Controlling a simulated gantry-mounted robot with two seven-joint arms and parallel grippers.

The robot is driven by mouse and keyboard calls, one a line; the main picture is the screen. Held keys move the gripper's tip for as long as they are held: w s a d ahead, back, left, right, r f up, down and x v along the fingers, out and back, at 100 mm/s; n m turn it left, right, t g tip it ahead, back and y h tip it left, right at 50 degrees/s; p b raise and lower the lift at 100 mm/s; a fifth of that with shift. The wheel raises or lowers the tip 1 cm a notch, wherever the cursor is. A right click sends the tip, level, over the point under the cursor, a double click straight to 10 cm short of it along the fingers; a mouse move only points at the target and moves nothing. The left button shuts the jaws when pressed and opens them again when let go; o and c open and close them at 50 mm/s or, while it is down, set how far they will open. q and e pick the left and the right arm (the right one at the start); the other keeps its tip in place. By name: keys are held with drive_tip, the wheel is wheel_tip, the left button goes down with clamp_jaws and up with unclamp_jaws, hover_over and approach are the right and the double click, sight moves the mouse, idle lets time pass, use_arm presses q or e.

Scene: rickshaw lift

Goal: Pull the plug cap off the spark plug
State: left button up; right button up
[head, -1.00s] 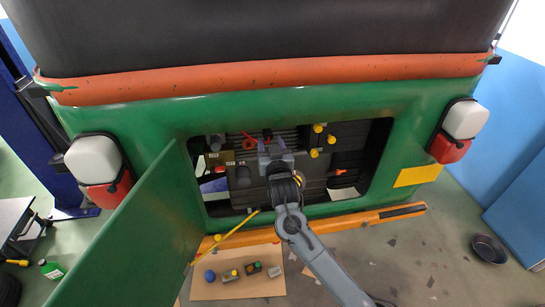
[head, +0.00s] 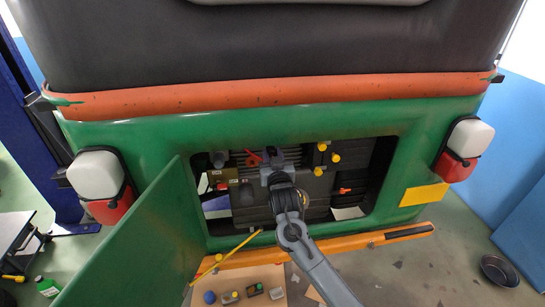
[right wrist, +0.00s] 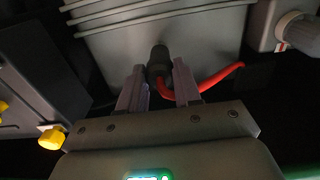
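The black plug cap (right wrist: 158,62) stands on the grey finned engine in the right wrist view, with a red lead (right wrist: 215,82) running from its base to the right. The spark plug under it is hidden. My right gripper (right wrist: 159,75) is open, with one finger on each side of the cap; I see no firm closing on it. In the head view my right gripper (head: 278,160) is inside the engine bay and largely covers the cap. The red lead shows beside it in the head view (head: 252,158). My left gripper is not in view.
The green hatch door (head: 150,240) hangs open at the left of the bay. Yellow knobs (head: 322,147) stick up right of my gripper. A yellow rod (head: 238,243) crosses the bay's lower left edge. A board (head: 265,273) with small parts lies on the floor below.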

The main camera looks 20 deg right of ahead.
sight(272, 155)
drive_tip(key=shift+c, duration=0.7)
drive_tip(key=shift+s, duration=0.15)
drive_tip(key=shift+s+a+r+p, duration=0.1)
drive_tip(key=shift+s+a+p, duration=0.05)
drive_tip(key=shift+s+p, duration=0.6)
drive_tip(key=shift+s+a+p, duration=0.15)
drive_tip(key=shift+s+p, duration=0.45)
drive_tip(key=shift+p, duration=0.15)
drive_tip(key=shift+s+a+p, duration=0.1)
drive_tip(key=shift+s+p, duration=0.3)
drive_tip(key=shift+s, duration=0.1)
drive_tip(key=shift+f, duration=0.2)
